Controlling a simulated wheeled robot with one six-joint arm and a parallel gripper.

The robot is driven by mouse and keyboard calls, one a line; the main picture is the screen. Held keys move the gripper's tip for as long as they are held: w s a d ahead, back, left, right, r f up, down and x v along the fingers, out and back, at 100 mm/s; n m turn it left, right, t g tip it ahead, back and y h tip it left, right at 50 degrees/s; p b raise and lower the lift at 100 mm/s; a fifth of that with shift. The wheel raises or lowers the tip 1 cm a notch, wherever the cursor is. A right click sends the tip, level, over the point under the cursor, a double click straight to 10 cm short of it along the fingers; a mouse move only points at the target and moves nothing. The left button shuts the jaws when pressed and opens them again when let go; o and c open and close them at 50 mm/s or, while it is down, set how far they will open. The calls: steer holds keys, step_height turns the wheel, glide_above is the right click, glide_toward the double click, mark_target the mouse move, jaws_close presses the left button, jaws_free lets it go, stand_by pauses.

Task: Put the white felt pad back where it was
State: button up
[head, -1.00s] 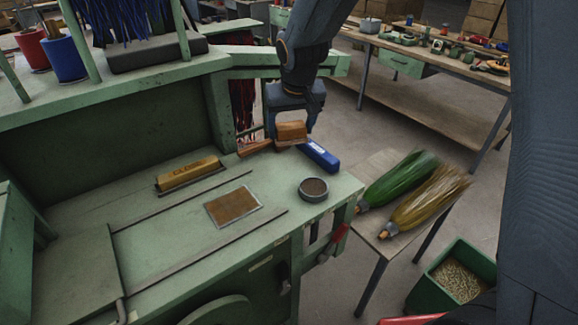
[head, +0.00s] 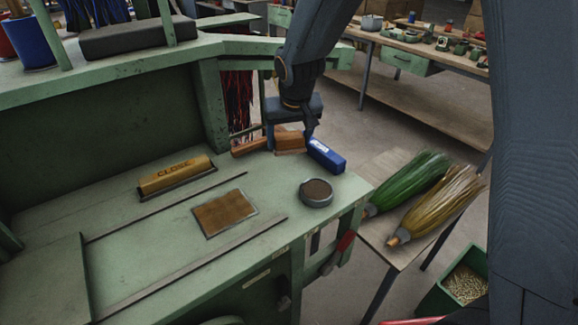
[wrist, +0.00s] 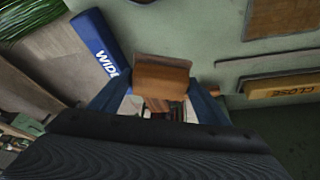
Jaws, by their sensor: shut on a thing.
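I cannot make out a white felt pad in any view. My gripper (head: 290,138) is shut on an orange-brown wooden block (head: 290,144), low over the far right part of the green bench (head: 270,235). In the wrist view the block (wrist: 160,80) sits between the two fingers, with a greyish-brown face along its far side. I cannot tell whether it touches the bench. A blue block (head: 326,156) lies just to its right, and it shows lettering in the wrist view (wrist: 97,45). Another brown wooden piece (head: 249,147) lies close on the left.
A yellow "CLOSE" block (head: 176,176), a framed brown plate (head: 225,213) and a round grey tin (head: 316,193) stand on the bench. Green (head: 410,181) and straw-coloured (head: 440,203) brush heads lie on a side table at right. Bench surface around the plate is clear.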

step_height(320, 180, down, 8)
stand_by(0.4)
steer(key=shift+f, duration=0.1)
steer(key=o, duration=0.9)
steer(key=shift+r, duration=0.25)
steer(key=a+b+v, duration=0.1)
steer(key=v, duration=1.1)
steer(key=s+d+f+g, duration=0.1)
steer(key=s+d+f, duration=0.1)
steer(key=s+d, duration=0.3)
steer(key=s+d+f+m+g, duration=0.1)
steer(key=s+d, duration=0.5)
steer(key=s, duration=0.1)
steer(key=s+d+f+m+g, duration=0.1)
steer(key=s+d+f, duration=0.1)
steer(key=s+d, duration=0.3)
steer(key=shift+s+d+f+h, duration=0.35)
steer(key=shift+s+d+h, duration=0.05)
steer(key=shift+d, duration=0.25)
